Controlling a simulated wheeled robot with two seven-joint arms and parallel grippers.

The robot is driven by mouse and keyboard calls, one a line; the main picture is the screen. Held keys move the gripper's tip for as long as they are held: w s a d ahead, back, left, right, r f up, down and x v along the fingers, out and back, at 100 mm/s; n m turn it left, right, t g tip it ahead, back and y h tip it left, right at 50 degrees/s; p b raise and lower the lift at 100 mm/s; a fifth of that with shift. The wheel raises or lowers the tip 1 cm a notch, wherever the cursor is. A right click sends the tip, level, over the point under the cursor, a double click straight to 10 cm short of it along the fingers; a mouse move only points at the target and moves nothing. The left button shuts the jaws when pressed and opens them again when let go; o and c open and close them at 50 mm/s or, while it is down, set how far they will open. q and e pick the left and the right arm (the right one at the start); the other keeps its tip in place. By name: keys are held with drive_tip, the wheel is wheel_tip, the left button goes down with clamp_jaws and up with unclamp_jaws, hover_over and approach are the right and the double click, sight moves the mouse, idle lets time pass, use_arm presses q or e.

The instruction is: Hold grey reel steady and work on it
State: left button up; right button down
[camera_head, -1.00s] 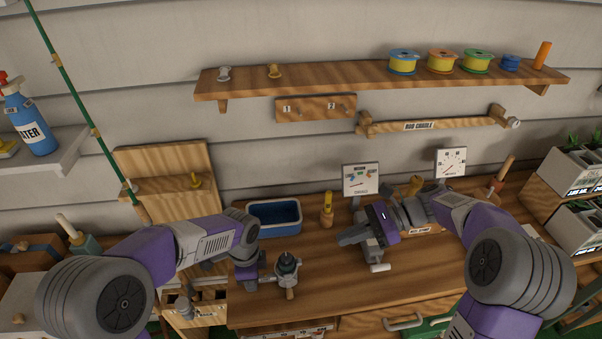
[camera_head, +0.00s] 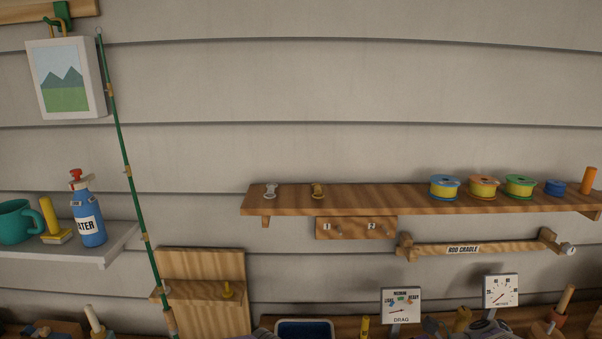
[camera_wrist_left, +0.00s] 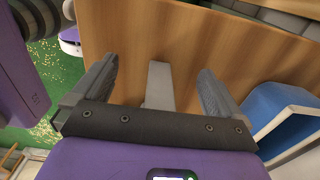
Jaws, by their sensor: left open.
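In the left wrist view my left gripper (camera_wrist_left: 158,72) is open, its two dark fingers apart over a wooden surface. A plain light grey bar (camera_wrist_left: 160,88) shows between the fingers; I cannot tell what it belongs to or whether the fingers touch it. The grey reel is not clearly visible in either current view. The head view looks mostly at the wall, so the bench top is almost wholly below the frame.
A blue tray (camera_wrist_left: 285,105) lies right of the left gripper; its rim shows in the head view (camera_head: 304,322). The drag gauge (camera_head: 401,305) and another gauge (camera_head: 501,291) stand at the back. Above are the rod cradle (camera_head: 480,248) and a shelf (camera_head: 385,198) with line spools.

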use_arm(q)
drive_tip(key=shift+r, duration=0.1)
drive_tip(key=shift+r+p, duration=2.15)
drive_tip(key=shift+r, duration=0.3)
